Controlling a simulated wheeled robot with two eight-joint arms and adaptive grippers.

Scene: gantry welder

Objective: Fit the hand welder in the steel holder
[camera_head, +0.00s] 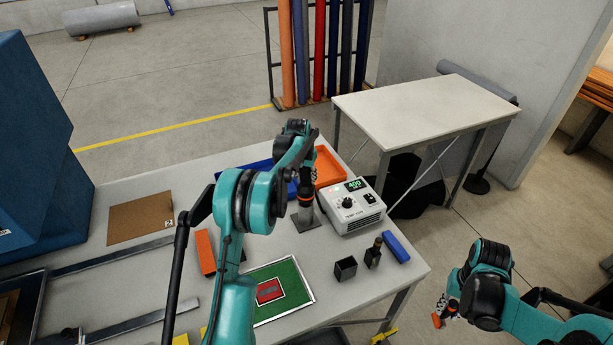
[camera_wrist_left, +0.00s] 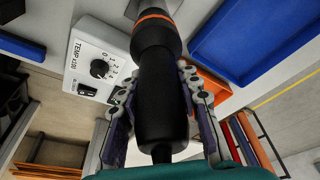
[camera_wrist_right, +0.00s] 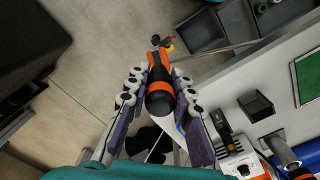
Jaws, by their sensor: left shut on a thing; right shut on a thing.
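The hand welder has a black handle (camera_wrist_left: 162,100) with an orange ring and points down at the steel holder in the head view. My left gripper (camera_head: 305,178) is shut on this handle; its fingers (camera_wrist_left: 163,95) lie on both sides of it. The steel holder (camera_head: 305,222) is a grey plate with a short upright part, on the bench left of the control box. The welder's lower end meets the upright part; how deep it sits, I cannot tell. My right gripper (camera_head: 440,312) is shut on an orange-and-black handled tool (camera_wrist_right: 160,92), off the bench's right side.
The white control box (camera_head: 351,207) stands close right of the holder. A black open box (camera_head: 345,268), a small dark bottle (camera_head: 374,252) and a blue block (camera_head: 396,246) stand in front. Orange (camera_head: 328,167) and blue trays lie behind. A green mat (camera_head: 274,286) lies nearer me.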

